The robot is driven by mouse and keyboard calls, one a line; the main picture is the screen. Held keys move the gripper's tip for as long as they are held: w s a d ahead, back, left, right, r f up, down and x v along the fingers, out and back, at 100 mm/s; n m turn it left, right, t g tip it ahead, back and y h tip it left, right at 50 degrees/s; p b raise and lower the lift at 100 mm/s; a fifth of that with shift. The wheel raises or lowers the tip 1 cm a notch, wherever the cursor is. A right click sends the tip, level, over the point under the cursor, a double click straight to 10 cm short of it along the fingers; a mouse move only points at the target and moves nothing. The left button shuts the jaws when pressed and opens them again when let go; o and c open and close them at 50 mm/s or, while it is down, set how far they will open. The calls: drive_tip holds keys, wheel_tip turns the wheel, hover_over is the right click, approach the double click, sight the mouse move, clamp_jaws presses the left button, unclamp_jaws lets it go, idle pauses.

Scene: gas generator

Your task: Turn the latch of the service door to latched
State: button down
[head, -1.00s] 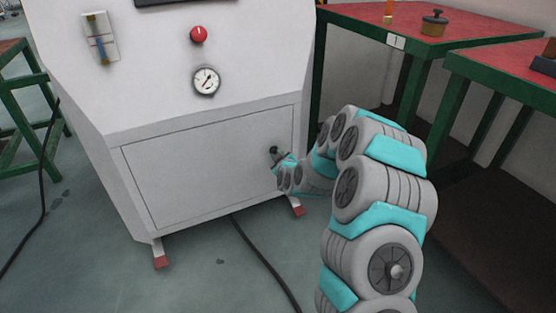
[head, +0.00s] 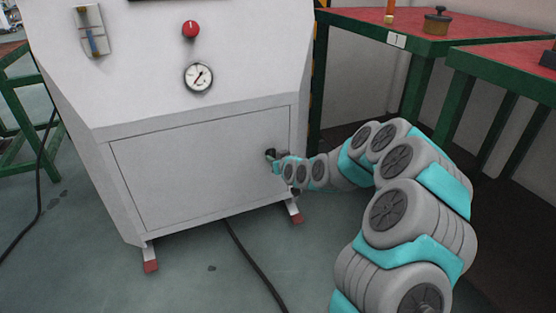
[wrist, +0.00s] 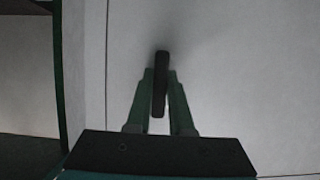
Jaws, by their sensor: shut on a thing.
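The service door (head: 190,170) is a flat light panel low on the front of the white cabinet, and it looks closed in its frame. The dark latch (wrist: 160,66) shows in the wrist view as a narrow bar, nearly upright, with its lower end between my fingers. My gripper (wrist: 160,88) has one green finger on each side of the latch and is shut on it. In the head view my gripper (head: 275,160) is at the right edge of the door. My gripper and wrist partly hide the latch there.
A gauge (head: 198,77) and a red knob (head: 191,29) sit on the cabinet above the door. Green-framed tables with red tops (head: 480,24) stand to the right. A black cable (head: 252,262) lies on the floor in front of the cabinet.

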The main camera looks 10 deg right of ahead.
idle(0.3)
drive_tip(key=c, duration=0.8)
unclamp_jaws()
drive_tip(key=v, duration=0.7)
drive_tip(key=shift+s+p, duration=0.35)
drive_tip(key=shift+s, duration=0.05)
drive_tip(key=shift+d+r, duration=0.1)
drive_tip(key=shift+r, duration=0.05)
drive_tip(key=s+d+r+m+g+h+p, duration=0.1)
drive_tip(key=s+r+g+p, duration=0.2)
drive_tip(key=s, duration=1.4)
drive_tip(key=s+r+m+g+h+p, duration=0.1)
drive_tip(key=s+r+g+p, duration=0.3)
drive_tip(key=s, duration=1.2)
drive_tip(key=s+d+r+m+g+h+p, duration=0.1)
drive_tip(key=s+r+g+p, duration=0.3)
drive_tip(key=s, duration=1.3)
wheel_tip(320, 180, up, 5)
drive_tip(key=g, duration=0.3)
drive_tip(key=shift+s+d+g, duration=0.3)
drive_tip(key=shift+s+g, duration=0.1)
